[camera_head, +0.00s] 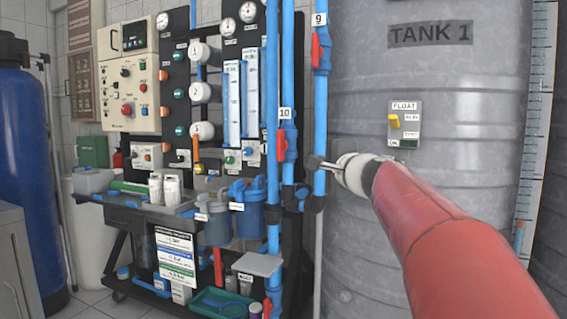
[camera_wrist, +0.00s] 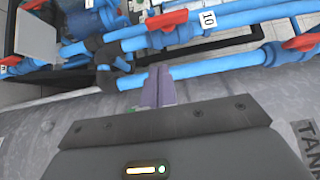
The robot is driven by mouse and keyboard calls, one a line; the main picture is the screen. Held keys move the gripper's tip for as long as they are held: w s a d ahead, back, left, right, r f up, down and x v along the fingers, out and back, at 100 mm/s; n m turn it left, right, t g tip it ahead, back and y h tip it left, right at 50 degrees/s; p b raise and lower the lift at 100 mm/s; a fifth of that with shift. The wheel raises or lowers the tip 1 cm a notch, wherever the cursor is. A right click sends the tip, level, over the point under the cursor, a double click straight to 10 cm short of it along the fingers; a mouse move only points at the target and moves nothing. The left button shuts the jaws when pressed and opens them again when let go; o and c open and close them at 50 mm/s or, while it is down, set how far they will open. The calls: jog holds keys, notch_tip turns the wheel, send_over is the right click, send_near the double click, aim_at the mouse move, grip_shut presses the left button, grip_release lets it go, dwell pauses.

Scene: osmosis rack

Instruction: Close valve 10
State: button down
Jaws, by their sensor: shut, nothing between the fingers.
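Valve 10 has a red lever (camera_head: 281,143) on a vertical blue pipe, just below the white "10" label (camera_head: 285,113). The lever lies roughly along the pipe. In the wrist view the lever (camera_wrist: 166,19) and the "10" label (camera_wrist: 208,19) are near the top. My gripper (camera_head: 313,162) is shut and empty, to the right of the lever and slightly lower, apart from it. In the wrist view its closed fingertips (camera_wrist: 159,72) point toward the pipes, with a nearer blue pipe between them and valve 10.
The valve 9 lever (camera_head: 316,50) is higher on the right pipe (camera_head: 320,130). The grey tank (camera_head: 440,80) with a float box (camera_head: 404,124) stands close on the right. A small grey plate (camera_head: 258,265) juts out below. Gauges and flow meters fill the rack panel.

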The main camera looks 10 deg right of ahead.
jog(key=p, duration=0.3)
send_near(283, 155)
jog(key=w+d, duration=0.3)
jog(key=w+a, duration=0.1)
jog(key=w+a+p, duration=0.1)
jog(key=w+a, duration=0.1)
jog(key=shift+a+r, duration=0.15)
jog(key=shift+a, duration=0.25)
jog(key=shift+f+b, duration=0.35)
jog(key=shift+b, duration=0.6)
jog(key=shift+r, duration=0.1)
jog(key=shift+m+t+b, duration=0.3)
jog(key=shift+b, duration=0.15)
